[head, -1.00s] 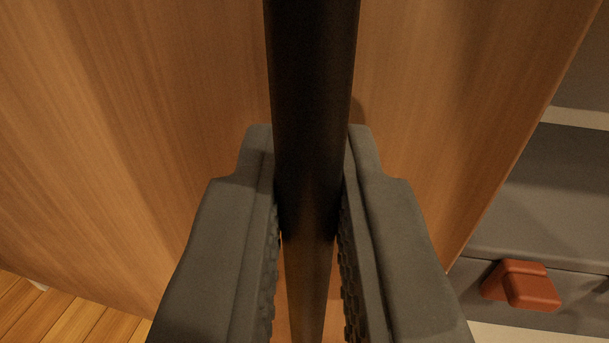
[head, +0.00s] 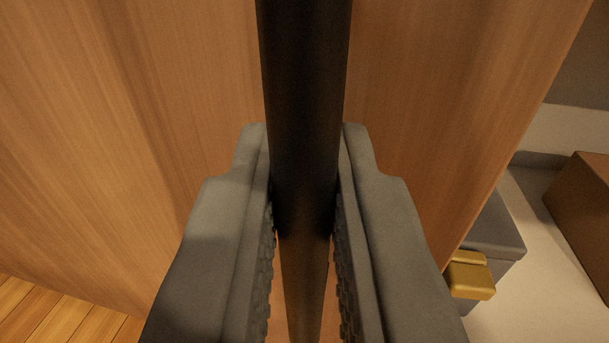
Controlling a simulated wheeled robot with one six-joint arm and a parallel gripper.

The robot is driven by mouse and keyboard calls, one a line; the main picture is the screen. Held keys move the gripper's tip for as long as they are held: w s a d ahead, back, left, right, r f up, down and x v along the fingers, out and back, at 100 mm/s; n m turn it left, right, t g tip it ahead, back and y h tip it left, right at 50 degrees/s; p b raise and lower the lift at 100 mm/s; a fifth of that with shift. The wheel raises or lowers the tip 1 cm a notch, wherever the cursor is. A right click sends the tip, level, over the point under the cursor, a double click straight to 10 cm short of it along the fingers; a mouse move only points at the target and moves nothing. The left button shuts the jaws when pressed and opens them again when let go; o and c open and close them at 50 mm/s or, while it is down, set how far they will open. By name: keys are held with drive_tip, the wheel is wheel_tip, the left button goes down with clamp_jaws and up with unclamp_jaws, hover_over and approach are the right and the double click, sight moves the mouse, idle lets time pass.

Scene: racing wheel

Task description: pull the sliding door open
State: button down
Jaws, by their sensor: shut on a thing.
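The sliding door (head: 120,130) is a tall wooden panel that fills most of the view. Its right edge runs slanting down the right side. A long dark bar handle (head: 303,90) stands upright in front of the panel. My gripper (head: 303,190) is shut on the handle, one grey finger on each side of it. The fingers hide the panel behind them. The handle's ends are out of view.
Right of the door's edge is an open interior with a pale floor (head: 515,305). A grey box with a yellow handle (head: 470,277) and a brown box (head: 585,205) stand there. Wooden floorboards (head: 50,315) show at lower left.

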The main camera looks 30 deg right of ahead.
sight(446, 148)
drive_tip(key=shift+s+d, duration=1.7)
drive_tip(key=shift+s, duration=0.05)
drive_tip(key=c, duration=1.8)
unclamp_jaws()
